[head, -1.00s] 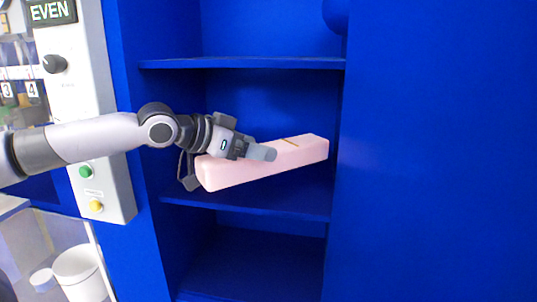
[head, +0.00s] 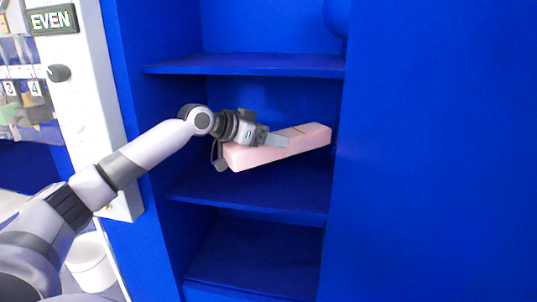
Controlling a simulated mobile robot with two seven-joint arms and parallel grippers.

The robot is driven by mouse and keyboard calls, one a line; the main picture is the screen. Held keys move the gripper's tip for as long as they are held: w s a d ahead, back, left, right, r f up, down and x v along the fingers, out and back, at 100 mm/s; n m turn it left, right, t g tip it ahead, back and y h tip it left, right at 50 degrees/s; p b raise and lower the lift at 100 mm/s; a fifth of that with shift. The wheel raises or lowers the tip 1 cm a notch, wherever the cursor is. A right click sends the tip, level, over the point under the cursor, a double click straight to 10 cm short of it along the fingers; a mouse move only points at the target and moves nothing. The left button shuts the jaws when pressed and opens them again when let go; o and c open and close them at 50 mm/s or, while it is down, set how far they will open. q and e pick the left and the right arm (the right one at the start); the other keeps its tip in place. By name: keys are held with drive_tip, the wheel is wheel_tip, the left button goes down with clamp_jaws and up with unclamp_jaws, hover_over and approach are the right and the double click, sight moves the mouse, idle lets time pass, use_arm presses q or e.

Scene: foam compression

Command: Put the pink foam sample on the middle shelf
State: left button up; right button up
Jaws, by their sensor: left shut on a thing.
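The pink foam sample (head: 301,143) is a long pale pink block in the head view. It is tilted, its right end higher than its left. My left gripper (head: 262,151) is shut on its left part, one finger in front of the block. The block is in the middle compartment of the blue cabinet, above the middle shelf (head: 250,194), with blue shelf surface visible below it. Its right end is close to the compartment's right side; I cannot tell whether it touches. My right gripper is not in view.
The upper shelf (head: 245,66) is above the gripper, and a lower compartment (head: 255,258) below looks empty. A large blue panel (head: 435,150) fills the right. A white control panel (head: 85,100) with an EVEN display stands at left, a white bin (head: 91,265) below it.

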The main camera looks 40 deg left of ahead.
sight(268, 156)
use_arm(q)
wheel_tip(268, 156, down, 6)
drive_tip(key=shift+s+r, duration=0.15)
drive_tip(key=shift+r, duration=0.1)
drive_tip(key=shift+w+a+f, duration=0.1)
drive_tip(key=shift+w+f, duration=0.1)
drive_tip(key=shift+f, duration=0.15)
drive_tip(key=shift+f, duration=0.1)
drive_tip(key=o, duration=1.1)
drive_tip(key=shift+c, duration=0.2)
